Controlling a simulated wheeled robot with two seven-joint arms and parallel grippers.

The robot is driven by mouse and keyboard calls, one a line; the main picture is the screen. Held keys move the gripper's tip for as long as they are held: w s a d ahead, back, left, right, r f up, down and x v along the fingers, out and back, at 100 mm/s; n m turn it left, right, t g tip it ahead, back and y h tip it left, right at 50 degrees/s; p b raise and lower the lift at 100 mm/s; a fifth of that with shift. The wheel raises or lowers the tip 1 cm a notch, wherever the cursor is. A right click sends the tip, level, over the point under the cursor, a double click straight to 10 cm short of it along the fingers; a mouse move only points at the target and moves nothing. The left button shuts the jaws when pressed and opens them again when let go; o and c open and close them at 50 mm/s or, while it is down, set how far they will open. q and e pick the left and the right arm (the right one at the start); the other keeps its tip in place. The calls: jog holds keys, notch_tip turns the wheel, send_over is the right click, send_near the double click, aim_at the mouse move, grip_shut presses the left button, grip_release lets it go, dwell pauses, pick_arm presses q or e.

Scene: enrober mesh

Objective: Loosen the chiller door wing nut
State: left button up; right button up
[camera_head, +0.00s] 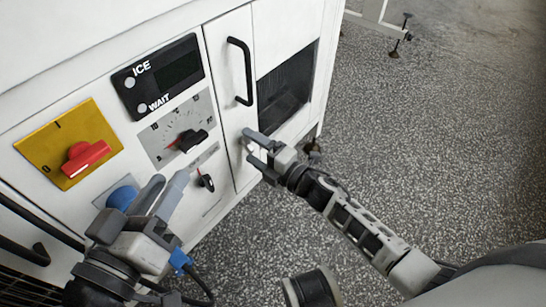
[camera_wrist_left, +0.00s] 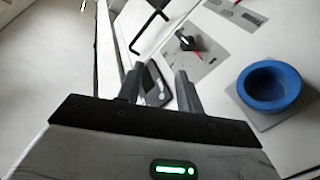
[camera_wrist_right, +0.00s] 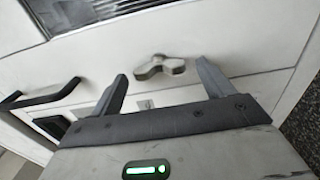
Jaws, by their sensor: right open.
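The wing nut (camera_wrist_right: 172,66) is a small grey winged knob on the white chiller door (camera_head: 268,25). In the right wrist view its wings lie roughly level, just beyond the gap between my right fingertips. My right gripper (camera_head: 254,148) is open and empty, facing the lower part of the door, and hides the nut in the head view. Whether the fingers reach around the nut, I cannot tell. My left gripper (camera_head: 168,186) is open and empty in front of the control panel, beside a blue round button (camera_head: 122,196), which also shows in the left wrist view (camera_wrist_left: 272,84).
The door has a black handle (camera_head: 240,72) and a dark window (camera_head: 286,90). Left of it are an ICE/WAIT display (camera_head: 158,76), a dial (camera_head: 192,140), a small black knob (camera_head: 206,182) and a red switch (camera_head: 86,157) on yellow.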

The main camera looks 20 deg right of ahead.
pick_arm(q)
jog(key=f+m+g+y+p, duration=0.1)
jog(key=p, duration=0.2)
jog(key=shift+a+f, duration=0.2)
jog(key=shift+a, duration=0.2)
pick_arm(e)
jog(key=v, duration=1.5)
jog(key=shift+s+d, duration=0.2)
jog(key=shift+s, duration=0.05)
pick_arm(q)
jog(key=shift+r, duration=0.15)
